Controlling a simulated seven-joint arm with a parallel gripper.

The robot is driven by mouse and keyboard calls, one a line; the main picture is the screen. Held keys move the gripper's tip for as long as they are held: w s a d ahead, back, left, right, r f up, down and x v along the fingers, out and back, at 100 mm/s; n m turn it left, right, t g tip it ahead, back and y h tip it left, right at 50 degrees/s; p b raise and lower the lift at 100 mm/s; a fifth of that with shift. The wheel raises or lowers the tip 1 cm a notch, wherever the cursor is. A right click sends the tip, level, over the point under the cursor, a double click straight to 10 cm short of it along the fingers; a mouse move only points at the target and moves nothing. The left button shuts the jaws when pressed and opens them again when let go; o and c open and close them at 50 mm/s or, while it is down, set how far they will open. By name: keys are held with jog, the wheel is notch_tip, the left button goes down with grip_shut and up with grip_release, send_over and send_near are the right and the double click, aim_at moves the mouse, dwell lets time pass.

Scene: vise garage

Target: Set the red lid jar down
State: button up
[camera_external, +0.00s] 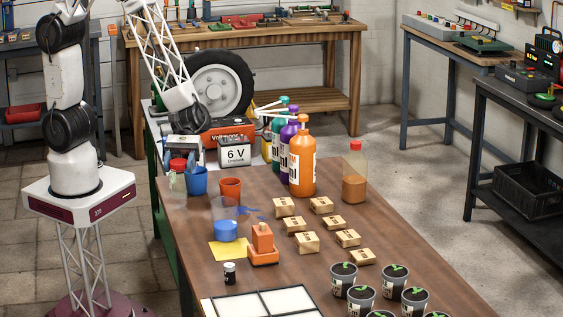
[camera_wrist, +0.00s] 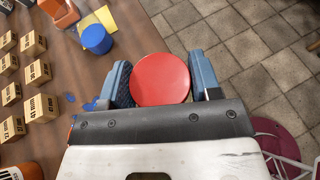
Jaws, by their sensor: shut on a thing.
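My gripper (camera_external: 184,158) is shut on this jar from above. The lid hides the jar's body in the wrist view. I cannot tell whether the jar's base touches the table. A second red-lidded jar (camera_external: 354,175) with orange contents stands farther right.
An orange cup (camera_external: 230,188) and a clear cup with blue contents (camera_external: 226,229) stand near. Behind are a 6 V battery (camera_external: 234,152) and tall bottles (camera_external: 302,160). Several wooden blocks (camera_external: 299,242) and potted seedlings (camera_external: 343,277) occupy the right. The tiled floor (camera_wrist: 235,28) lies beyond the table edge.

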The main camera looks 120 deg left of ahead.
jog(key=w+d, duration=0.1)
jog(key=w, duration=0.6)
jog(key=shift+w+d+f, duration=0.2)
jog(key=shift+d+f, duration=0.05)
jog(key=shift+f, duration=0.1)
jog(key=shift+f, duration=0.15)
jog(key=shift+f, duration=1.65)
jog(key=o, duration=1.4)
jog(key=shift+f, duration=0.1)
jog(key=shift+a, duration=0.1)
jog(key=shift+v, duration=1)
jog(key=v, duration=1)
